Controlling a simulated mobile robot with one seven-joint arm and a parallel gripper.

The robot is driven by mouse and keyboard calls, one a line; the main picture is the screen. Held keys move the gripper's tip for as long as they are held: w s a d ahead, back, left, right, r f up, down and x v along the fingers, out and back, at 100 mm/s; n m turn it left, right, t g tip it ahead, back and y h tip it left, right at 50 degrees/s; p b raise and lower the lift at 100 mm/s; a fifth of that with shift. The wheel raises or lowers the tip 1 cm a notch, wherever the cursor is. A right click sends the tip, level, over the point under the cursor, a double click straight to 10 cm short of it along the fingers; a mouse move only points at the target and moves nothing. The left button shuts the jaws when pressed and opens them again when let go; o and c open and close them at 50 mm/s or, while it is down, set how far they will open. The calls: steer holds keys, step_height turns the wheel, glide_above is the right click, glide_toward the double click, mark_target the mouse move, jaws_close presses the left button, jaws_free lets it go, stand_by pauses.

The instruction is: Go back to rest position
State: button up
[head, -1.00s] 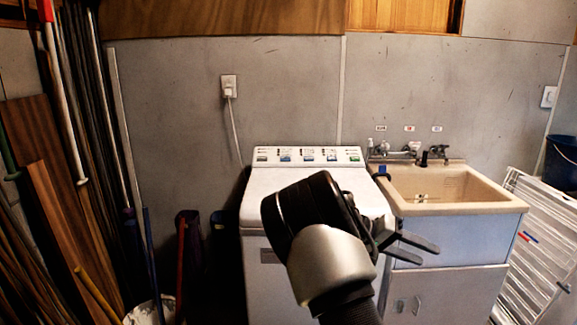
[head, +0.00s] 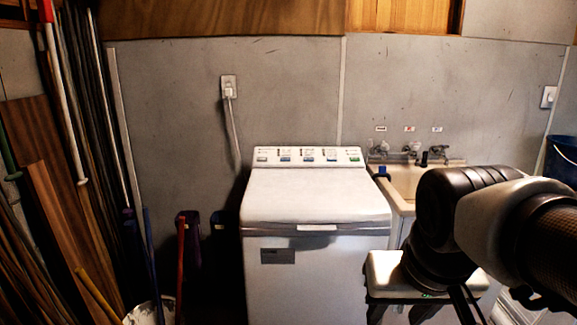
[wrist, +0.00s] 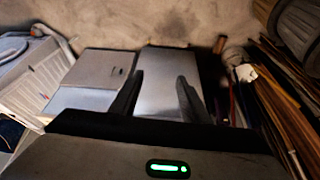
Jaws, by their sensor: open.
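My arm reaches in from the right edge of the head view, in front of the sink. My gripper (wrist: 160,82) shows in the wrist view as two dark fingers standing apart with nothing between them. In the head view the gripper points down at the lower right, partly hidden by my own wrist, and its fingertips cannot be made out clearly. The washing machine (head: 316,205) stands left of it with its lid closed.
Boards (head: 62,215) and poles lean at the left, with a white bucket (head: 150,313) below. A blue bucket (head: 562,160) is at the right edge.

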step_height(320, 180, up, 16)
steer(key=s+a+t+p, duration=0.1)
steer(key=s+p, duration=0.1)
steer(key=p, duration=1.4)
steer(key=shift+s+a+r+n, duration=0.15)
steer(key=shift+s+a+n, duration=0.25)
